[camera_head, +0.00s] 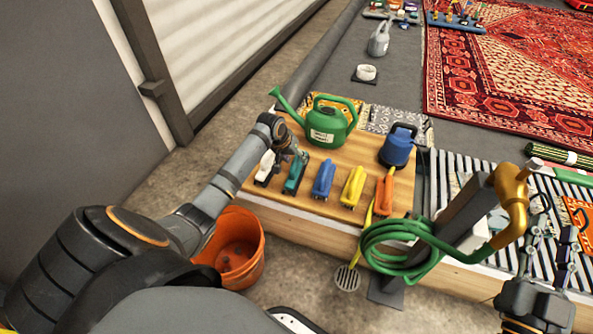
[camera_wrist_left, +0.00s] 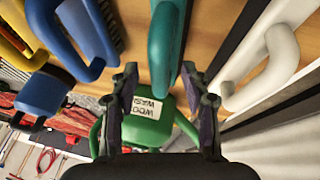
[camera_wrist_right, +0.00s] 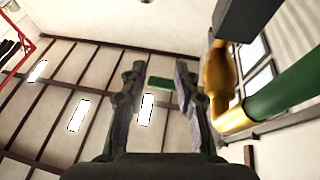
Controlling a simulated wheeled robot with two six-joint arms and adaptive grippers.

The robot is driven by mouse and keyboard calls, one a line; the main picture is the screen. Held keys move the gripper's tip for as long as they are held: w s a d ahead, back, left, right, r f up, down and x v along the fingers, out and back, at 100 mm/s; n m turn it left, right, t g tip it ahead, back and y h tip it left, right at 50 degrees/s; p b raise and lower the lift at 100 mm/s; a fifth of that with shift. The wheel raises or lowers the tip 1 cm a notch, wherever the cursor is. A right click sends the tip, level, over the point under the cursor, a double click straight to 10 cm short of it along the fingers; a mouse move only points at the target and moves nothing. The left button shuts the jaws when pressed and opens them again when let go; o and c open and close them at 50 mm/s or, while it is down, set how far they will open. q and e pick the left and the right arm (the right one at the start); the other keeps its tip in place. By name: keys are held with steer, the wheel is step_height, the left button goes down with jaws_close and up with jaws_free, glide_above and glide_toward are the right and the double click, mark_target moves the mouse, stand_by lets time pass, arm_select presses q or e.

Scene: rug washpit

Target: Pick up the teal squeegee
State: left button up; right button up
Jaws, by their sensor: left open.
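The teal squeegee (camera_head: 292,183) stands on the wooden board (camera_head: 335,160), between a white tool (camera_head: 264,172) and a blue tool (camera_head: 323,178). My left gripper (camera_head: 290,153) is open just above and behind it, hiding part of its top. In the left wrist view the teal handle (camera_wrist_left: 167,42) runs down between the two spread fingers (camera_wrist_left: 160,75), apparently without contact. My right gripper (camera_head: 553,232) is open and empty at the far right, pointing up. The right wrist view shows its fingers (camera_wrist_right: 160,66) apart against the ceiling.
A yellow tool (camera_head: 353,186) and an orange tool (camera_head: 385,190) continue the row. A green watering can (camera_head: 327,125) stands behind. An orange bucket (camera_head: 243,247) sits in front at left. A coiled green hose (camera_head: 398,245) and brass tap (camera_head: 511,190) are at right.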

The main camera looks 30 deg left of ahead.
arm_select(q)
steer(key=shift+b+x, duration=0.4)
steer(key=shift+x, duration=0.45)
jaws_close()
arm_select(e)
steer(key=s+r+t, duration=0.4)
steer(key=r, duration=0.4)
steer(key=shift+a+r+n+y, duration=0.15)
steer(key=shift+r+n+y, duration=0.1)
steer(key=shift+n+y, duration=0.15)
